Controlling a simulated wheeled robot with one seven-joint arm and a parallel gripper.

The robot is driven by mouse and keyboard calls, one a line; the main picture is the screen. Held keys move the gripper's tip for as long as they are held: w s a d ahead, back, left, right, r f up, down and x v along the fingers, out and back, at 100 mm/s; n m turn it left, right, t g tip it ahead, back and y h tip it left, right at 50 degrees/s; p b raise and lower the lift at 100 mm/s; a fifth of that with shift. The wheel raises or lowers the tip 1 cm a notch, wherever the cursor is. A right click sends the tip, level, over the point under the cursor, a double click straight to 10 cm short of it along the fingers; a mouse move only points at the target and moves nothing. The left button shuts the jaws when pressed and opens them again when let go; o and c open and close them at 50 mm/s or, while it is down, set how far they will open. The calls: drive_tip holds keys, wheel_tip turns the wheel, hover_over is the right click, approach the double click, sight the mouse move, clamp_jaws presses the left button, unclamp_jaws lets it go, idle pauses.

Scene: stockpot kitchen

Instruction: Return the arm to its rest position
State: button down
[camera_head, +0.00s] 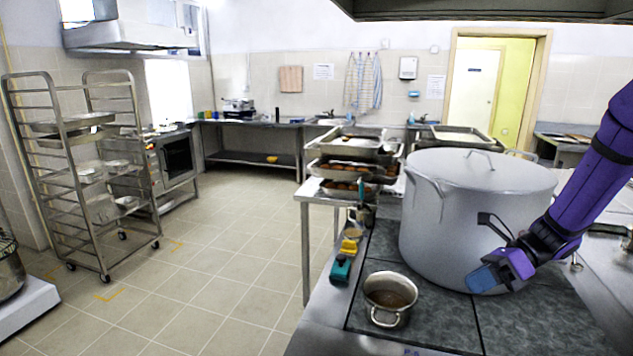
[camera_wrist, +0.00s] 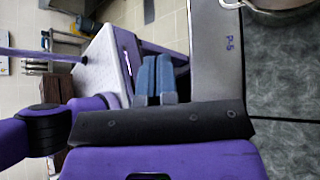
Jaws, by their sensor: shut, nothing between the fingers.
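My purple arm comes in from the right in the head view. My gripper (camera_head: 484,279) is in front of the large lidded stockpot (camera_head: 440,230), low over the dark stove top. In the wrist view my gripper (camera_wrist: 156,78) shows its two blue fingers together, shut and empty. The wrist view looks past the fingers to the counter's metal edge and my own body. Whether the gripper touches the pot cannot be told.
A small pot (camera_head: 389,298) stands on the stove (camera_head: 530,325) left of my gripper. Teal and yellow items (camera_head: 341,268) line the counter edge. Stacked trays (camera_head: 345,170) stand behind. A wheeled rack (camera_head: 90,180) is at the left. The tiled floor (camera_head: 215,265) between is clear.

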drive_tip(key=s+a+r+n+t+h, duration=0.1)
drive_tip(key=s+r+n+t+h, duration=0.5)
drive_tip(key=s+r+n+h, duration=0.6)
drive_tip(key=shift+s+a+r+n+t, duration=0.25)
drive_tip(key=shift+s+r+n+t, duration=0.15)
drive_tip(key=shift+s+r+n, duration=4.7)
drive_tip(key=shift+w+d+f+n, duration=0.1)
drive_tip(key=shift+w+f+n, duration=0.75)
drive_tip(key=shift+f, duration=0.1)
